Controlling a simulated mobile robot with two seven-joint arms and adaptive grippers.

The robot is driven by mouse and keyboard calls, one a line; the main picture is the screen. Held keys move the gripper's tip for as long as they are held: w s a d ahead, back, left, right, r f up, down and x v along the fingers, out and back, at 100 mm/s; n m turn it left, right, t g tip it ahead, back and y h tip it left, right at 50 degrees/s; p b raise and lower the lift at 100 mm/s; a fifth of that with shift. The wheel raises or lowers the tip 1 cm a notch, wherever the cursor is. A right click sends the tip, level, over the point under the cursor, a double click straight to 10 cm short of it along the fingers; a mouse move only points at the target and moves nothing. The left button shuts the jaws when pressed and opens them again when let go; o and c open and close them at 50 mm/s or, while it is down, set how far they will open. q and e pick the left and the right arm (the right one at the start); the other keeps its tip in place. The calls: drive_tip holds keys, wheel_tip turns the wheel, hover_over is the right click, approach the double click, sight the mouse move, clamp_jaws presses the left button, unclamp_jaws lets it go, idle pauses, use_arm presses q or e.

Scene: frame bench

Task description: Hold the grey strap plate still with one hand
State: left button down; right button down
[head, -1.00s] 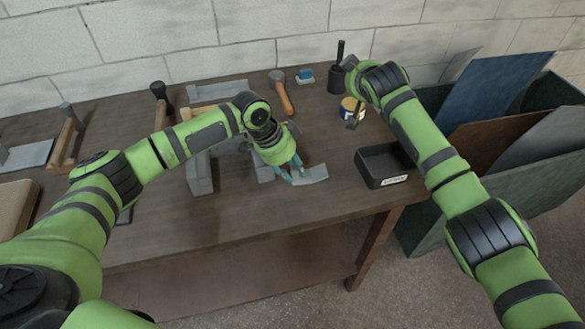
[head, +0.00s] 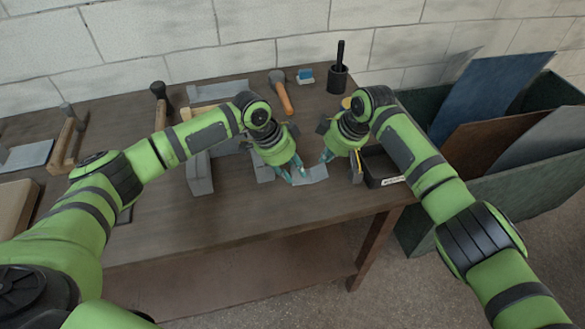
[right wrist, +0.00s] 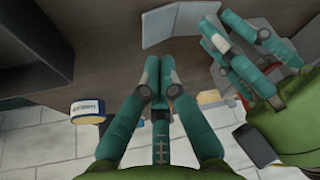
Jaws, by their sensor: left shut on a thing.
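The grey strap plate (head: 315,174) lies low over the bench, showing a visible bend across it; it also shows at the top of the right wrist view (right wrist: 178,22). My left gripper (head: 292,173) is shut on its left part, and its fingers hide that end. In the right wrist view my left gripper (right wrist: 238,50) is beside the plate's right end. My right gripper (head: 325,157) hangs close to the plate's far right side, apart from it. In the right wrist view its fingertips (right wrist: 157,68) are drawn together with nothing visible between them.
Grey blocks (head: 200,175) stand left of the plate. A black labelled tray (head: 384,168) is close to my right gripper.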

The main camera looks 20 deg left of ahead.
drive_tip(key=shift+f, duration=0.95)
drive_tip(key=shift+r, duration=0.1)
idle(0.8)
wheel_tip(320, 180, up, 8)
idle(0.8)
idle(0.4)
drive_tip(key=shift+f, duration=4.1)
wheel_tip(320, 180, up, 8)
drive_tip(key=shift+f, duration=0.1)
